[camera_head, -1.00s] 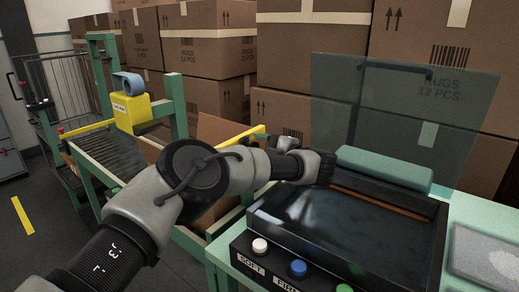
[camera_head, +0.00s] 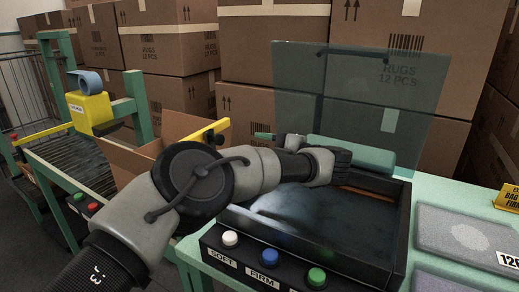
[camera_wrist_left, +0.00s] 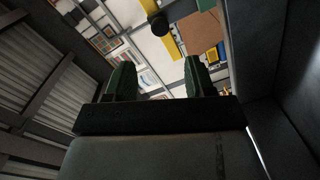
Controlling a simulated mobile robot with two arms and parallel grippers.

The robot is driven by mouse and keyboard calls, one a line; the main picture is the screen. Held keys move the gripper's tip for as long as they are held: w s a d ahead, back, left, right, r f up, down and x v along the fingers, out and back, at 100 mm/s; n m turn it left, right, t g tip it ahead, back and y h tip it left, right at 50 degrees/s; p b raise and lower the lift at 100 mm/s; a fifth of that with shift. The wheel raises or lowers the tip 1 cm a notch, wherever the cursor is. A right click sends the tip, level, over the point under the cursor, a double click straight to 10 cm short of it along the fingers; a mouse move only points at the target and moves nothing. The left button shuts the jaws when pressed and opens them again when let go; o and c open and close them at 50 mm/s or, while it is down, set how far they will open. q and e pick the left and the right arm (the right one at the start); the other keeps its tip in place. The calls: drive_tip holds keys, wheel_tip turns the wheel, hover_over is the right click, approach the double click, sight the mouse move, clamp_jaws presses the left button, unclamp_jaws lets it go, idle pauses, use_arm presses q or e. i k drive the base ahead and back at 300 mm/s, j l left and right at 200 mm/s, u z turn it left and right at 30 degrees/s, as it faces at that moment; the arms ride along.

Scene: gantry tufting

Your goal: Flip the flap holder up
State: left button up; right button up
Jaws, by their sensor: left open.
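The flap holder appears to be the yellow bar (camera_head: 206,132) with a dark end, beside the open brown carton (camera_head: 170,140) on the green-framed conveyor. My left gripper (camera_head: 260,136) is to its right, pointing left, with a green finger showing and a small gap to the bar. In the left wrist view, the two green fingertips (camera_wrist_left: 159,68) are apart with nothing between them. The yellow bar with a round black knob (camera_wrist_left: 158,23) shows beyond them, and brown cardboard (camera_wrist_left: 201,30) is at its right. My right gripper is not in view.
A black press tray (camera_head: 300,215) with a raised clear lid (camera_head: 365,95) lies under my left forearm. Soft, firm and green buttons (camera_head: 265,256) line its front. A yellow device (camera_head: 90,108) stands over the conveyor. Stacked cartons (camera_head: 290,60) fill the back.

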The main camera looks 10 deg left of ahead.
sight(208, 134)
drive_tip(key=k+j, duration=0.3)
drive_tip(key=k, duration=0.15)
drive_tip(key=k+j, duration=0.25)
drive_tip(key=k, duration=0.2)
